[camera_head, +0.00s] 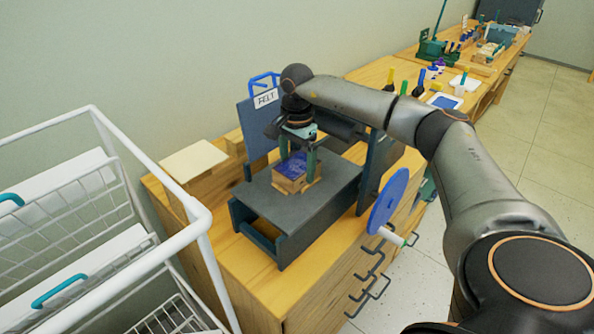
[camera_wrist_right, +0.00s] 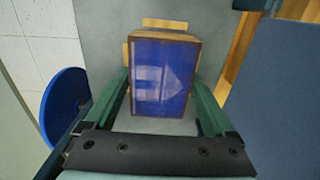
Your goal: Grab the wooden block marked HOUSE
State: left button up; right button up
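A wooden block with a blue top face (camera_head: 291,166) stands on the dark grey bed of a small press (camera_head: 330,187) on the wooden cabinet. In the right wrist view its blue face (camera_wrist_right: 161,78) carries a paler house-like shape; no lettering is readable. My right gripper (camera_head: 298,163) points down over the block. Its two green fingers (camera_wrist_right: 160,75) stand apart, one on each side of the block, and look open; firm contact is not visible. Part of the block is hidden by a finger in the head view. My left gripper is out of view.
A blue handwheel (camera_head: 389,202) is on the press's right side, and an upright panel with a label (camera_head: 266,97) is behind it. A white wire rack (camera_head: 90,215) stands at the left. Another table (camera_head: 385,68) with art tools is at the back right.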

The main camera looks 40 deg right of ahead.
jog(key=c, duration=1)
jog(key=shift+c, duration=0.2)
jog(key=shift+r, duration=0.2)
